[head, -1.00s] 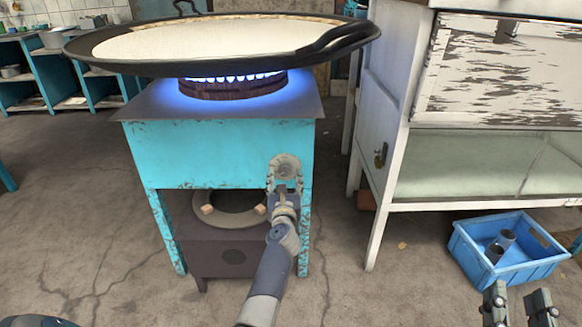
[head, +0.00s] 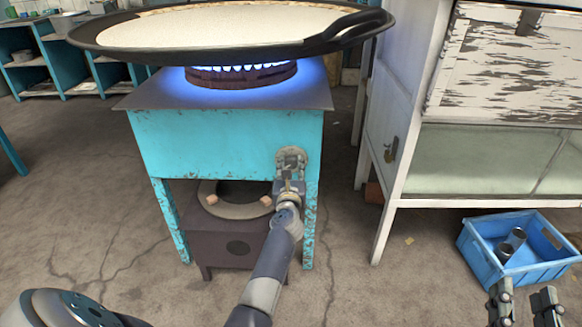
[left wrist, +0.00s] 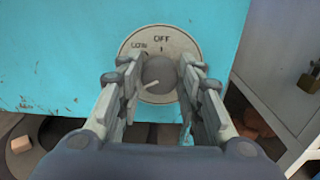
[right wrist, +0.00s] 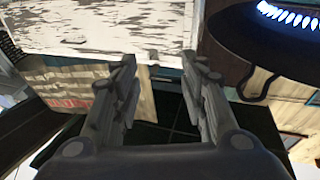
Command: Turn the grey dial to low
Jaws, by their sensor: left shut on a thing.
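The grey dial (left wrist: 160,76) sits on a round pale plate (left wrist: 130,52) on the turquoise front of the stove (head: 225,145). A pale pointer mark on the dial points to the lower left. My left gripper (left wrist: 158,88) is shut on the dial, one finger on each side; it also shows in the head view (head: 290,165), hiding most of the dial. My right gripper (head: 524,300) is open and empty at the lower right, also in its wrist view (right wrist: 160,75).
A wide black pan (head: 110,40) of white liquid sits over the blue flame (head: 240,70). A white cabinet (head: 400,110) stands to the right. A blue crate (head: 515,265) with dark cups lies on the floor. Bare floor separates stove and cabinet.

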